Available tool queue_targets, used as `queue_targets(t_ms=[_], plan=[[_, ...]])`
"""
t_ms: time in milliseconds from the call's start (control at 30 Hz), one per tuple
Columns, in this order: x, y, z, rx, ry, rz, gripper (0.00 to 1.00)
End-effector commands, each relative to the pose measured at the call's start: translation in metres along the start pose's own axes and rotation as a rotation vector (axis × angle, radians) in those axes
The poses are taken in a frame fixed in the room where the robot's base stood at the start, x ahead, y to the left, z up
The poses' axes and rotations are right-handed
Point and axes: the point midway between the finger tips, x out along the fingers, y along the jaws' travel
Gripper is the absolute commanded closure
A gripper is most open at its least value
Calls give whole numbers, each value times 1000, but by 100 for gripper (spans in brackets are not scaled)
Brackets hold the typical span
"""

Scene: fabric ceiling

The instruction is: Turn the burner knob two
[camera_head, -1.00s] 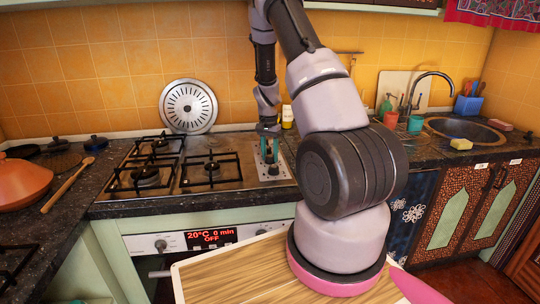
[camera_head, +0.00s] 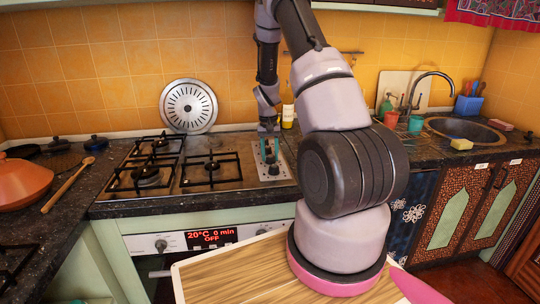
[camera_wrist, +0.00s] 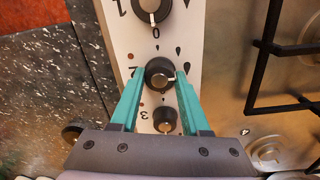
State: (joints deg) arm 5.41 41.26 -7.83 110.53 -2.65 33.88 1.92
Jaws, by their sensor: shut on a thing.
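Burner knob two (camera_wrist: 160,73) is the middle dark round knob on a light control panel (camera_wrist: 133,30). Its pale pointer mark is toward the lower right in the wrist view. My gripper (camera_wrist: 161,77) has its teal fingers on either side of this knob and is shut on it. In the head view my gripper (camera_head: 269,150) reaches down to the panel (camera_head: 270,174) at the right end of the hob; the knob cannot be made out clearly there.
Another knob (camera_wrist: 151,8) lies beyond the held one and a smaller knob (camera_wrist: 166,119) lies between my fingers, nearer the palm. Black pan grates (camera_head: 211,172) stand left of the panel. A yellow bottle (camera_head: 288,116) stands behind, to the right.

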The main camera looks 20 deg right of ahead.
Motion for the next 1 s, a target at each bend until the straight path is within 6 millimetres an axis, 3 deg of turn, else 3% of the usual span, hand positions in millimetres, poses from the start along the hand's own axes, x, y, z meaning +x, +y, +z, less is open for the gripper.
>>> queue_targets(t_ms=[233, 267, 300, 333, 700, 1000], plan=[[-1, 0, -1, 0, 2, 0, 100], [-1, 0, -1, 0, 2, 0, 43], [-1, 0, -1, 0, 2, 0, 27], [0, 0, 0, 0, 1, 0, 24], [-5, 0, 0, 1, 1, 0, 24], [-58, -1, -1, 0, 5, -1, 24]])
